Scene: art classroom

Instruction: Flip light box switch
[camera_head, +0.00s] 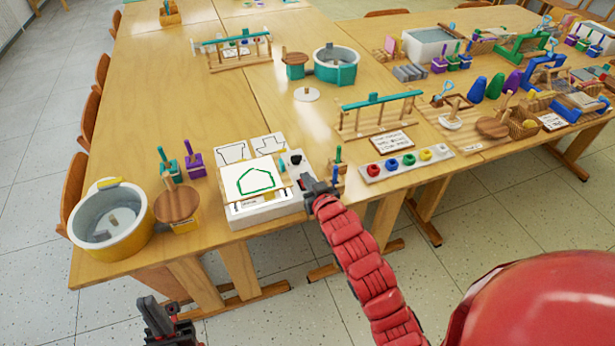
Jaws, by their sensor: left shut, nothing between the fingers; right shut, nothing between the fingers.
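The light box (262,214) is a low white box near the table's front edge. A white sheet (249,168) with a green outline drawing lies on its top. A dark round knob (296,157) shows at the back of the control strip on its right side. A small red spot sits on that strip, too small to identify; I cannot tell which part is the switch. My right gripper (309,184) is shut and empty at the strip's right edge; I cannot tell whether it touches. My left gripper (155,308) is shut and empty, low in front of the table.
A paint-pot tray (405,165) lies to the right.

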